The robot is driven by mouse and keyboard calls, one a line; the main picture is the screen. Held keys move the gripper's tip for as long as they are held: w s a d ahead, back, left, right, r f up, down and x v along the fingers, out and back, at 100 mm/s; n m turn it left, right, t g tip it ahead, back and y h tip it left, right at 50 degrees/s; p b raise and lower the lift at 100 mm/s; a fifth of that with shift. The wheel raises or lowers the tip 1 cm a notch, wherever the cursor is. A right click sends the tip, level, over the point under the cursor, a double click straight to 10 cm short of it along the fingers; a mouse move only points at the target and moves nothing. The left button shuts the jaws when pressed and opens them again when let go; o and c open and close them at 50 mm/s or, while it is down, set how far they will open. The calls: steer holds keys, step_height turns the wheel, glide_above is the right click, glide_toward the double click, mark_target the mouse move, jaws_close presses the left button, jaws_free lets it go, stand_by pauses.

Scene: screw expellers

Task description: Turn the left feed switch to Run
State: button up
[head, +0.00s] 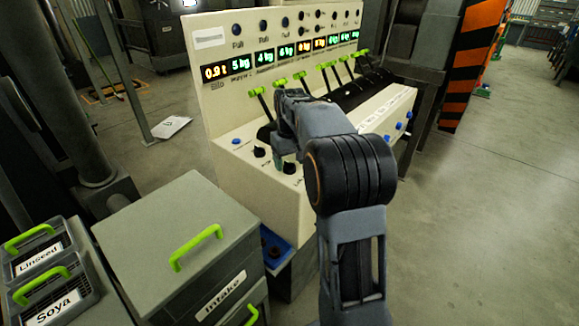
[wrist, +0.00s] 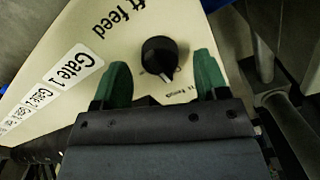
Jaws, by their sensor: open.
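In the wrist view, a round black knob (wrist: 160,57) with a white pointer mark sits on the cream panel beside lettering that ends in "ft feed". The pointer slants toward the lower right of that view; the small labels around it are partly hidden or too small to read fully. My gripper (wrist: 158,82) is open, with one green finger on each side of the knob, apart from it and with nothing held.
The cream console (head: 232,115) carries lit displays (head: 265,57), a row of green-handled levers (head: 300,77) and blue buttons (head: 387,139). A grey Intake cabinet (head: 150,225) stands at the front left, beside Linseed and Soya crates (head: 50,300). Open floor (head: 490,200) lies to the right.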

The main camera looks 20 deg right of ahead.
steer(key=shift+f, duration=0.75)
steer(key=shift+c, duration=0.5)
steer(key=c, duration=0.8)
steer(key=shift+r, duration=0.1)
steer(key=shift+r+m+p, duration=0.1)
steer(key=shift+m+p, duration=0.8)
steer(key=shift+m, duration=0.3)
steer(key=m+p, duration=0.2)
steer(key=m, duration=0.1)
steer(key=shift+m, duration=0.3)
steer(key=m+p, duration=0.2)
steer(key=m, duration=0.3)
steer(key=shift+m, duration=0.6)
